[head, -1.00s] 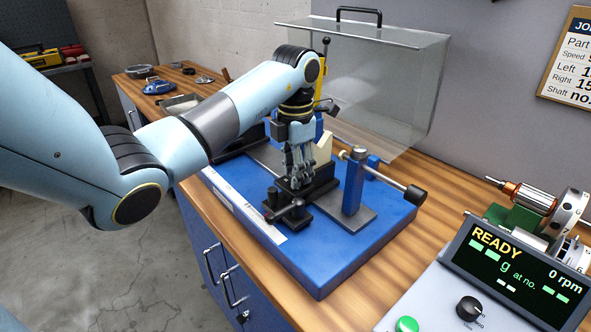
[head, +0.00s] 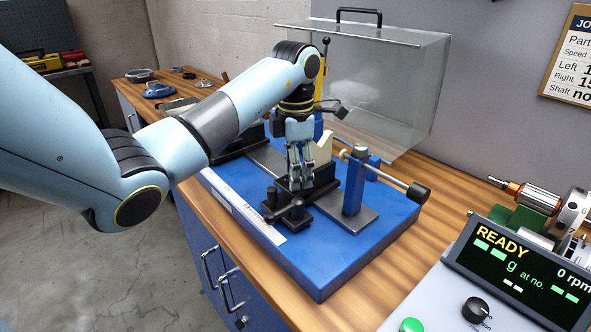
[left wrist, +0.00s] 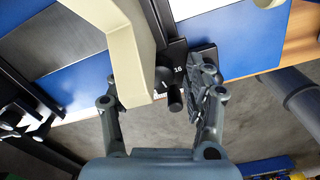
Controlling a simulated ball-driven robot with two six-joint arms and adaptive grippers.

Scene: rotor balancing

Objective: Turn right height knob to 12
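The right height knob (left wrist: 164,80) is a small dark round knob with a pale mark, in the middle of the left wrist view. The number 16 shows on the black plate beside it. A short black peg (left wrist: 175,99) stands close by. My left gripper (left wrist: 163,98) is open, with one finger on each side of the knob and peg and visible gaps to both. In the head view my left gripper (head: 301,186) points down over the black support on the blue machine bed (head: 325,273), and the knob cannot be made out clearly there. My right gripper is not in view.
A cream V-shaped piece (left wrist: 117,40) stands close to the left finger. A blue post with a rod (head: 356,185) is right of the gripper. A clear guard (head: 385,85) stands behind. The console display (head: 525,265) reads READY and 0 rpm.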

